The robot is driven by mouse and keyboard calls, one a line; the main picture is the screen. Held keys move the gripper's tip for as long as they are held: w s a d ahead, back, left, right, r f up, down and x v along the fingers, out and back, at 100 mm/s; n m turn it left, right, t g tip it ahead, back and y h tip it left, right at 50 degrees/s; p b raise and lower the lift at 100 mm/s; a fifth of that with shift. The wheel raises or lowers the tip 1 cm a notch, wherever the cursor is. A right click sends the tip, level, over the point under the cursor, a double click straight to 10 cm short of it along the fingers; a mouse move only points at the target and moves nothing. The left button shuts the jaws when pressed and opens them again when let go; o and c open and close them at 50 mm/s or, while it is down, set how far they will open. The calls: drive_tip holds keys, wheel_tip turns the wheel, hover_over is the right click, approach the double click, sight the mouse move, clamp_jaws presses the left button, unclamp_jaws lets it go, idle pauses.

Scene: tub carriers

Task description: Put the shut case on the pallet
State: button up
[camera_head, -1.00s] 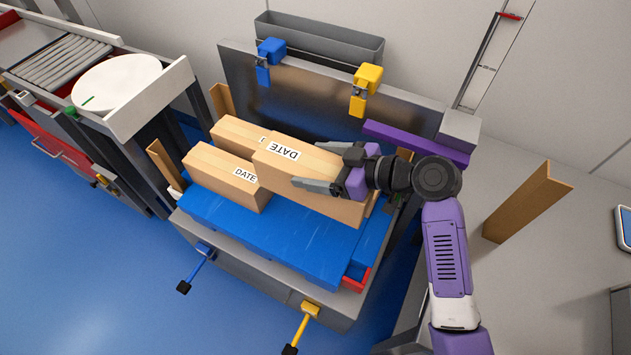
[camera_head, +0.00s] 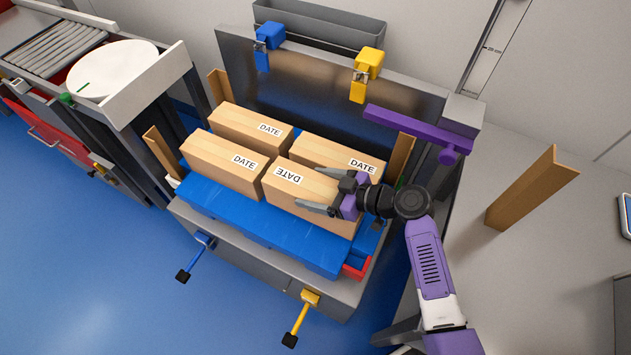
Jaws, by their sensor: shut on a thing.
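The shut case (camera_head: 285,190) is a light wood-coloured box with a white DATE label. It is at the front right of the blue pallet (camera_head: 265,227), level or nearly so. My gripper (camera_head: 316,190) comes from the right and is shut on it, with one finger along the front side and one at the back. I cannot tell whether the case's underside touches the pallet. Similar cases stand on the pallet: one at front left (camera_head: 218,168), one at back left (camera_head: 235,125) and one at back right (camera_head: 325,152). The held case hides part of the back right one.
A dark upright panel (camera_head: 310,85) with blue (camera_head: 270,36) and yellow (camera_head: 369,62) clamps stands behind the pallet. A purple bar (camera_head: 405,128) lies at its right. Wooden posts stand near the pallet's corners, including one at left (camera_head: 160,153). A roller conveyor (camera_head: 50,60) is at far left.

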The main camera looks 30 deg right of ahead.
drive_tip(key=shift+w+f, duration=0.1)
drive_tip(key=shift+f, duration=1.1)
drive_tip(key=shift+f+b, duration=0.15)
drive_tip(key=shift+b, duration=0.15)
drive_tip(key=o, duration=2)
drive_tip(key=shift+f, duration=0.15)
drive_tip(key=shift+r+p, duration=0.25)
drive_tip(key=shift+p, duration=0.05)
drive_tip(key=v, duration=1.2)
drive_tip(key=shift+b, duration=0.3)
